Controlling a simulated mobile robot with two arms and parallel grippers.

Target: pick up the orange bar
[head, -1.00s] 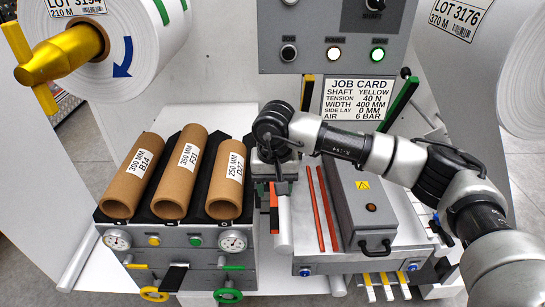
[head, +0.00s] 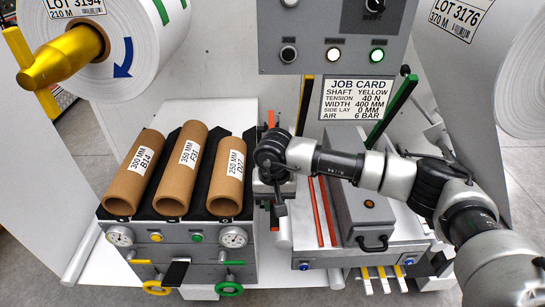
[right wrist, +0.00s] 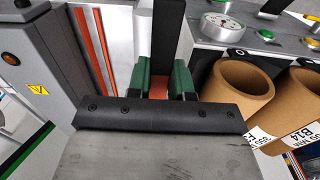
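The orange bar shows at the back of my right wrist in the head view (head: 271,119), with a dark end toward the front. In the right wrist view its orange part (right wrist: 158,87) fills the gap between the green fingertips of my right gripper (right wrist: 162,80), and its dark part runs upward. My right gripper is shut on it. In the head view the wrist hides most of the bar and the fingers. My left gripper is not in view.
Cardboard cores (head: 181,170) lie on the rack to the left, above a gauge panel (head: 190,250). Two red strips (head: 323,212) lie beside a grey box (head: 360,205) to the right. The job card (head: 356,99) hangs behind.

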